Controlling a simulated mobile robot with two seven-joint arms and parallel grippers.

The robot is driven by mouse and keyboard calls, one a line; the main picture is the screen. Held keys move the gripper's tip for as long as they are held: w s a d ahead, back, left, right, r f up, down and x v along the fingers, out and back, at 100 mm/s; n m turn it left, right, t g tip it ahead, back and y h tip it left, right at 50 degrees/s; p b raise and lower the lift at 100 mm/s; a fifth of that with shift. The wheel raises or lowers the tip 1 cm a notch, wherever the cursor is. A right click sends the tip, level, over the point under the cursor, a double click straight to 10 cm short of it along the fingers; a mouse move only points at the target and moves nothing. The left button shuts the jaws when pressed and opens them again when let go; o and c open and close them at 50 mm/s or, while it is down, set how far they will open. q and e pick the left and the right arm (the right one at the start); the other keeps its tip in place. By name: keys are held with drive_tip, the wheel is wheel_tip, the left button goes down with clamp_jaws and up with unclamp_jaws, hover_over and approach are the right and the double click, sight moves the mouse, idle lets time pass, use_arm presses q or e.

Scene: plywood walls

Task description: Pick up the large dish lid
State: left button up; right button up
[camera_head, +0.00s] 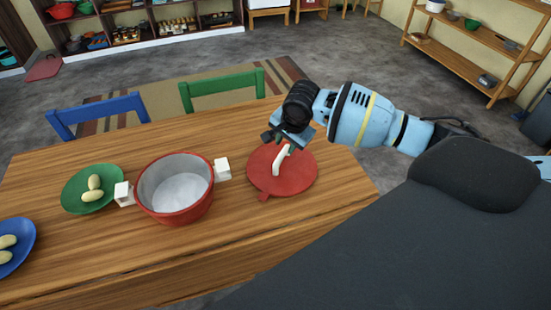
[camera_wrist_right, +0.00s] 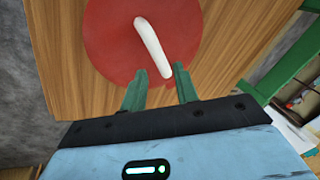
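The large dish lid (camera_head: 296,179) is red and round with a white bar handle (camera_head: 281,160). It lies flat on the wooden table, right of the red pot. In the right wrist view the lid (camera_wrist_right: 110,45) and its white handle (camera_wrist_right: 153,48) fill the upper middle. My right gripper (camera_head: 272,137) is over the lid's far edge, near the handle. In the right wrist view its two green fingers (camera_wrist_right: 160,84) are apart, with nothing between them, and the handle's near end lies just beyond the tips. My left gripper is not in view.
The open red pot (camera_head: 180,207) with white handles stands left of the lid on the table (camera_head: 240,238). A green plate (camera_head: 78,203) and a blue plate (camera_head: 22,232) hold yellowish oval items. Blue (camera_head: 98,113) and green (camera_head: 222,86) chairs stand behind the table.

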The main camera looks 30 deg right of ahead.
sight(283, 153)
wheel_tip(283, 153, down, 2)
drive_tip(key=shift+f, duration=0.1)
drive_tip(key=shift+w+f, duration=0.2)
drive_tip(key=shift+w+f+b, duration=0.1)
drive_tip(key=shift+f+b, duration=0.1)
drive_tip(key=shift+b, duration=0.1)
drive_tip(key=x, duration=0.4)
drive_tip(key=shift+w+d+f+b, duration=0.15)
drive_tip(key=shift+f+b, duration=0.15)
drive_tip(key=shift+b, duration=0.1)
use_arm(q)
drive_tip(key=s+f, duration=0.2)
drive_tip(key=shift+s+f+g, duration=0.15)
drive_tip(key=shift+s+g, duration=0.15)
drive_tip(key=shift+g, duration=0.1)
use_arm(e)
drive_tip(key=shift+r, duration=0.1)
drive_tip(key=shift+c, duration=0.2)
